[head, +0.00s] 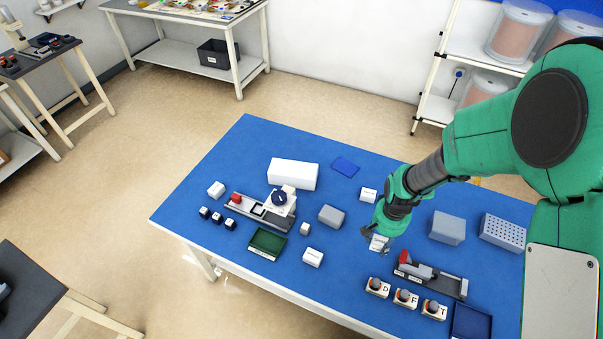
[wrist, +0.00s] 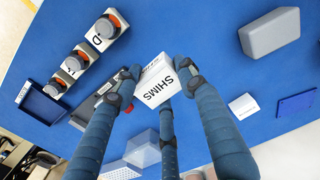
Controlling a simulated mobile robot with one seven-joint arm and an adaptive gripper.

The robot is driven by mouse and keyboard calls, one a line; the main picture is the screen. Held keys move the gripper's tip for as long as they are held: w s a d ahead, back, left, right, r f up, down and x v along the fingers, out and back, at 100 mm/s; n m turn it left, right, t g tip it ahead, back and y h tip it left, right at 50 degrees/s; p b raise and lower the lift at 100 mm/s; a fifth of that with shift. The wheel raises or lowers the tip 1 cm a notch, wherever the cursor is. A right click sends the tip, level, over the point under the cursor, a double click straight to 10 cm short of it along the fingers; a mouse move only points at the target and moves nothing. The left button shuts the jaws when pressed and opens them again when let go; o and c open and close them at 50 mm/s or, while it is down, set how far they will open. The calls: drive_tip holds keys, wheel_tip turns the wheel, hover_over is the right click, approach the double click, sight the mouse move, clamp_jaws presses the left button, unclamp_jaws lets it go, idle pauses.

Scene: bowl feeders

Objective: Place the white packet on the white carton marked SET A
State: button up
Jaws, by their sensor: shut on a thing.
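My gripper (head: 374,232) is shut on a white packet (head: 379,243), held over the right half of the blue table. In the wrist view the packet (wrist: 157,88) sits tilted between the fingertips (wrist: 156,78) and reads SHIMS. A small white carton (head: 368,195) stands behind the gripper; it also shows in the wrist view (wrist: 243,107). Another small white carton (head: 313,257) stands at the front, and one (head: 216,189) at the left. A larger white box (head: 293,174) stands at the back. I cannot read SET A on any of them.
A grey block (head: 332,216) stands left of my gripper. Knobbed blocks marked D, F and T (head: 405,298) and a red-ended fixture (head: 432,275) are at the front right. Grey boxes (head: 447,228) stand at the right. A blue plate (head: 345,167) lies at the back.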

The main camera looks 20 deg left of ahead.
drive_tip(key=w+a+r+p, duration=0.2)
drive_tip(key=w+a, duration=0.4)
drive_tip(key=a, duration=0.3)
drive_tip(key=w+a+r+p, duration=0.2)
drive_tip(key=w+a+r, duration=0.1)
drive_tip(key=w+a, duration=0.5)
drive_tip(key=w+a+r+p, duration=0.1)
drive_tip(key=w+a, duration=0.1)
drive_tip(key=a, duration=0.9)
drive_tip(key=w+a+r+p, duration=0.1)
drive_tip(key=w+a+p, duration=0.1)
drive_tip(key=a, duration=0.8)
drive_tip(key=shift+a+r+m, duration=0.25)
drive_tip(key=shift+a+m, duration=0.1)
drive_tip(key=shift+m, duration=0.05)
hover_over(296, 176)
drive_tip(key=shift+w+a+f, duration=0.1)
drive_tip(key=shift+f, duration=3.05)
drive_tip(key=shift+f, duration=0.1)
drive_tip(key=shift+f, duration=1.8)
drive_tip(key=shift+f, duration=0.1)
